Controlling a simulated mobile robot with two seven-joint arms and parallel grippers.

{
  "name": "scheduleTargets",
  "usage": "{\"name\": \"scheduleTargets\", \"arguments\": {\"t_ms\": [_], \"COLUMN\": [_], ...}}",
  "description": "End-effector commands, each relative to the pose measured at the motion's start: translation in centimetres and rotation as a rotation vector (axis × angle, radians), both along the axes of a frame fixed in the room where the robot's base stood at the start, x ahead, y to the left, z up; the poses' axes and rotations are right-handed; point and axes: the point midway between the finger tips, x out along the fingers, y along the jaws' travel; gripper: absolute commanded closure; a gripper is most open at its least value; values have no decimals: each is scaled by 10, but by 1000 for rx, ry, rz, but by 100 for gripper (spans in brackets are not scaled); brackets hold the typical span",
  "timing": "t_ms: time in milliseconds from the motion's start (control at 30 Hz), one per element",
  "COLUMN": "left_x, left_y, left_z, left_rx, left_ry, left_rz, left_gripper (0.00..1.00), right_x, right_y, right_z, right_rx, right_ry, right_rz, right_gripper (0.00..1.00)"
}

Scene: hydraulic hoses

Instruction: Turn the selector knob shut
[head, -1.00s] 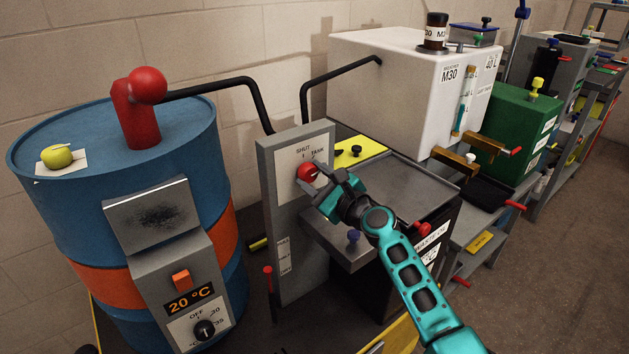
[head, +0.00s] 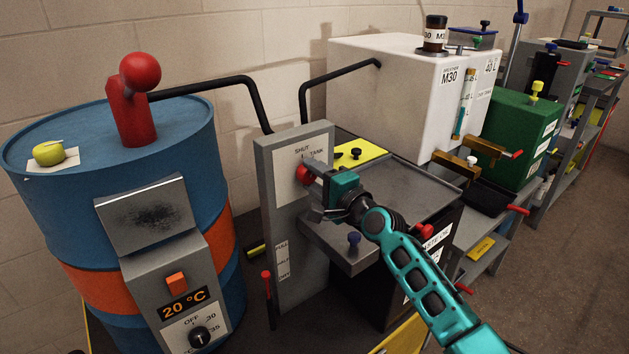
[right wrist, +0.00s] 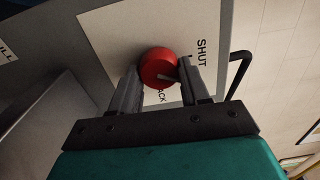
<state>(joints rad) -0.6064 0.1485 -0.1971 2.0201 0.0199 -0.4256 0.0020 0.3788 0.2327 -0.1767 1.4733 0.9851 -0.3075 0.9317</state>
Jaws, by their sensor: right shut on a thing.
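The red selector knob (head: 302,174) sits on the white label of the grey upright panel (head: 271,190). In the head view the label reads SHUT and TANK. My right gripper (head: 312,172) is shut on the knob, partly hiding it. In the right wrist view the knob (right wrist: 158,66) is between the tips of my right gripper's two fingers (right wrist: 160,78). A pale mark on it points to the lower right there, between SHUT and a partly hidden word ending in "ACK". My left gripper is not in view.
A blue and orange drum (head: 60,215) with a red fitting (head: 135,115) stands left of the panel. A grey tray (head: 400,195) and a white tank (head: 385,100) stand to the right. Black hoses (head: 240,83) run behind. A red lever (head: 268,290) is low beside the panel.

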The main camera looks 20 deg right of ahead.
Motion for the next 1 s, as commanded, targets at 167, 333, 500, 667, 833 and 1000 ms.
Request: {"name": "scheduleTargets", "arguments": {"t_ms": [167, 333, 500, 667, 833, 1000], "left_x": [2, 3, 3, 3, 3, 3], "left_y": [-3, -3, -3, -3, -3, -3], "left_z": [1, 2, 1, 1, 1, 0], "left_rx": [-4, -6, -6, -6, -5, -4], "left_ry": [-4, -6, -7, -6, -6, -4], "left_rz": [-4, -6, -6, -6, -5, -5], "left_gripper": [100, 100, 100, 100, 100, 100], "right_x": [0, 0, 0, 0, 0, 0], "right_y": [0, 0, 0, 0, 1, 1], "right_z": [-1, 0, 0, 1, 1, 1], "right_rx": [-155, -278, -371, -430, -460, -472], "right_ry": [-54, -99, -133, -154, -165, -169], "right_rz": [1, 1, 1, 2, 2, 1], "right_gripper": [85, 85, 85, 85, 85, 85]}}
